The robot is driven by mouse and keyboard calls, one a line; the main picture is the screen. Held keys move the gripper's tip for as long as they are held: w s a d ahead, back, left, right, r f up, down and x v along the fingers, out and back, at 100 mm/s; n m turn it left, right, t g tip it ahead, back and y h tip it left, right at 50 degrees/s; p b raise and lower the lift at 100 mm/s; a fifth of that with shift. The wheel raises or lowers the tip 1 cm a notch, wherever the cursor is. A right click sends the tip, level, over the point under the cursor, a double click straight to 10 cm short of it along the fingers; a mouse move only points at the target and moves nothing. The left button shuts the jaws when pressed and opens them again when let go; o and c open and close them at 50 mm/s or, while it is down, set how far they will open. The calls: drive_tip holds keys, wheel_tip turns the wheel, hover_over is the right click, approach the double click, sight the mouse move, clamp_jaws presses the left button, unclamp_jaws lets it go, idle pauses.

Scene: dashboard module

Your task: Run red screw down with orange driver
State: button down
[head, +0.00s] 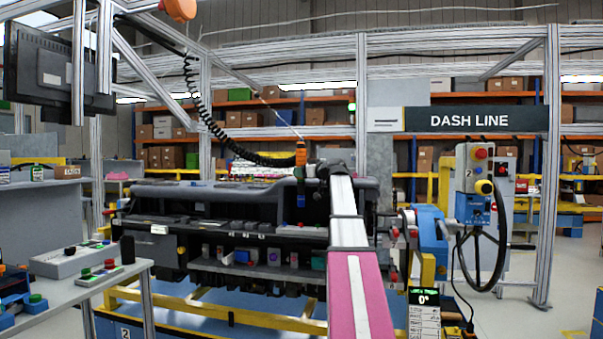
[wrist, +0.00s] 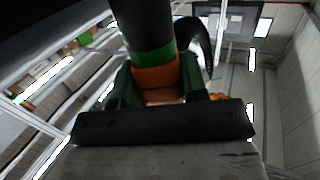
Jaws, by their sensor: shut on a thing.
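The orange driver (head: 301,155) hangs upright, tip down, at the top of the dashboard module (head: 250,190), with a black coiled cord running up to the left. My gripper (head: 312,171) is shut on it, reaching in from the right. In the wrist view the driver (wrist: 156,76) shows as a dark body with a green ring and an orange band between the fingers of my gripper (wrist: 158,92). A blue part shows at the driver's lower end. I cannot make out the red screw, nor whether the tip touches anything.
A grey bench (head: 85,285) with button boxes stands at the left. A blue fixture (head: 430,240) and a pendant post with a black cable (head: 476,190) stand at the right. An aluminium frame post (head: 361,110) rises behind the module.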

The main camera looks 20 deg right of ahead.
sight(303, 193)
drive_tip(key=shift+f, duration=4.4)
idle(3.2)
